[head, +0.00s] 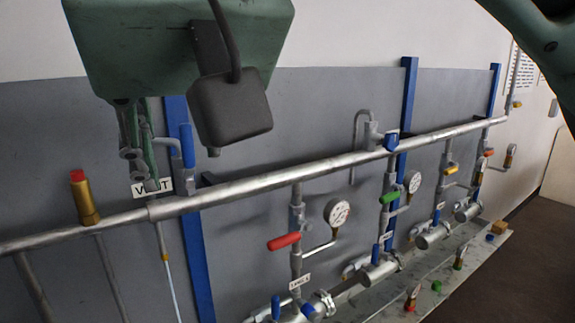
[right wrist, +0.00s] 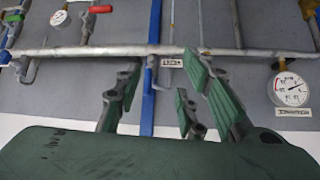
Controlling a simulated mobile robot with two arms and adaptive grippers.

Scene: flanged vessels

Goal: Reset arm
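My right gripper (head: 138,145) hangs at the upper left of the head view, its fingers pointing down in front of the wall. In the right wrist view its green-padded fingers (right wrist: 168,85) are spread apart, with nothing held between them. In the picture they overlap the area by the VENT sign (head: 152,187) and a blue-handled valve (head: 187,145); the distance to these is hard to tell. A dark boxy part of mine hides some of the wall beside the gripper. My left gripper is not in view.
A long metal pipe (head: 270,178) runs along the grey wall, with a brass relief fitting (head: 84,198) on it. Below are a red handle (head: 284,241), a green handle (head: 390,197) and gauges (head: 337,212). Open dark floor (head: 510,265) lies at lower right.

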